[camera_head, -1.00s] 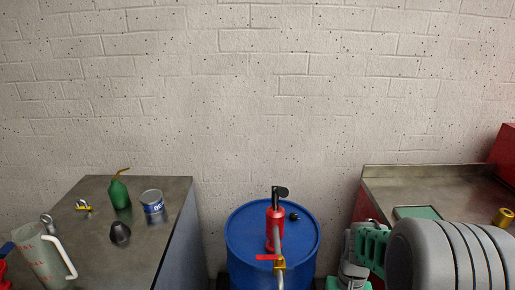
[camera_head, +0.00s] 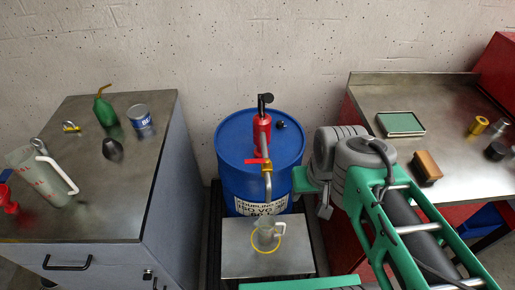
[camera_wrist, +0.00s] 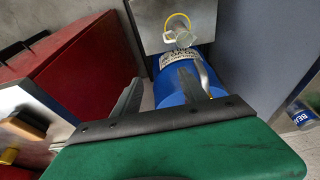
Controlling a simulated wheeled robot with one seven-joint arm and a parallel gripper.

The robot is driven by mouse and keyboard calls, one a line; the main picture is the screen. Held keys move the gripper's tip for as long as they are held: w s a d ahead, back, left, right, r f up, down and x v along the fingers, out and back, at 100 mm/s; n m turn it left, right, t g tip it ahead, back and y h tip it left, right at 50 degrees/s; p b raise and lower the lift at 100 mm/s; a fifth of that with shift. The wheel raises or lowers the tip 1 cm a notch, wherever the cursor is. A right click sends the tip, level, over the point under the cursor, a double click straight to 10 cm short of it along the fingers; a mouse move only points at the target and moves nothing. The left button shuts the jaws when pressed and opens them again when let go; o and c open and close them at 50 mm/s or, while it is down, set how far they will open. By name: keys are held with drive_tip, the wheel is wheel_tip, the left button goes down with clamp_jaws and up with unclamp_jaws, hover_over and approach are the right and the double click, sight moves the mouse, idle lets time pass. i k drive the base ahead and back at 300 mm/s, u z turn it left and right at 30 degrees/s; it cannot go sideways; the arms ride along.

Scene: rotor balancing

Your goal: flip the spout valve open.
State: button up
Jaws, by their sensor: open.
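The spout valve is a brass fitting (camera_head: 267,168) with a red lever (camera_head: 254,161), on the spout pipe (camera_head: 268,187) of the red pump (camera_head: 262,133) on the blue drum (camera_head: 229,160). The lever points left, across the pipe. The spout hangs over a clear jug (camera_head: 265,236) on a metal stand (camera_head: 238,262). In the wrist view, my gripper (camera_wrist: 160,80) is open and empty, with its fingers in front of the drum (camera_wrist: 168,92). The spout (camera_wrist: 206,78) shows beside the right finger; I cannot make out the lever there. My jaws are not clear in the head view.
A left cabinet (camera_head: 92,190) holds an oil can (camera_head: 106,111), a tin (camera_head: 139,116) and a measuring jug (camera_head: 35,172). A right bench (camera_head: 372,90) holds a green-topped box (camera_head: 400,123) and a brush (camera_head: 427,166). My arm fills the space right of the drum.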

sight(266, 162)
drive_tip(key=k, duration=0.5)
drive_tip(key=z, duration=1.75)
drive_tip(key=k, duration=1)
drive_tip(key=u, duration=1.8)
drive_tip(key=i, duration=1)
drive_tip(key=z, duration=0.05)
